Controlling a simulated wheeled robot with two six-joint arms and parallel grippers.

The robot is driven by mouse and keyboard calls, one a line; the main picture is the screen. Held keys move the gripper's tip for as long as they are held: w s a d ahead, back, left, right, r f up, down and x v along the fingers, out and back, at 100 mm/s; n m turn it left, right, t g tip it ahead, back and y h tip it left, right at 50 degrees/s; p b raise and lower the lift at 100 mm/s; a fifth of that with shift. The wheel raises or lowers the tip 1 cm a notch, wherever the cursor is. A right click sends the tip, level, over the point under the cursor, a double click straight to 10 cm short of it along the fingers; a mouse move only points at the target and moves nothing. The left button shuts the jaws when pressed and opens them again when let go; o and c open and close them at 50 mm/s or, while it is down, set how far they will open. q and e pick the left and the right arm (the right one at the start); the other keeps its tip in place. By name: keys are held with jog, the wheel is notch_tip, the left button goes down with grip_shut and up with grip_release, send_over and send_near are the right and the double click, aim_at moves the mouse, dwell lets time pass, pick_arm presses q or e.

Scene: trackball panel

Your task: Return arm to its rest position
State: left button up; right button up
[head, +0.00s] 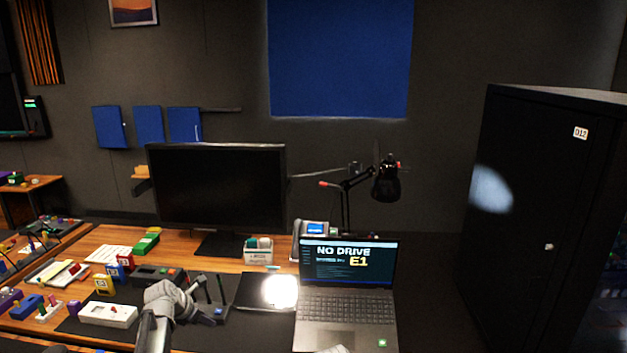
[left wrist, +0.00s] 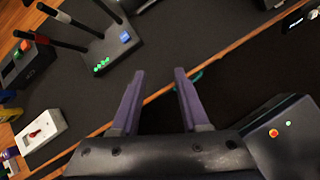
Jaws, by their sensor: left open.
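My left arm rises from the bottom of the head view, with its grey wrist and left gripper (head: 184,302) above the front of the wooden desk. The fingertips do not show clearly there. In the left wrist view the left gripper (left wrist: 160,78) has two purple fingers spread apart with nothing between them. They point over the edge of a dark mat (left wrist: 190,50). A black device with several antennas (left wrist: 110,48) stands beyond the fingers, apart from them.
A laptop (head: 346,305) reading "NO DRIVE E1" stands right of the arm, a monitor (head: 217,187) behind. A white switch box (head: 108,314) and colourful blocks lie to the left. A dark box with an orange-red button (left wrist: 282,140) is at lower right in the wrist view.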

pick_arm(q)
jog(key=s+d+f+m+g, duration=0.2)
jog(key=s+d+m, duration=0.5)
jog(key=d+m, duration=0.15)
jog(key=s+d+f+m+g, duration=0.1)
jog(key=s+d+m+g, duration=0.1)
jog(key=s+d+m, duration=0.55)
jog(key=s+d+m+g+y, duration=0.2)
jog(key=s+d+m, duration=0.8)
jog(key=s+m, duration=0.5)
jog(key=shift+f+m+g+y, duration=0.3)
jog(key=shift+m+y, duration=0.4)
jog(key=shift+m, duration=0.2)
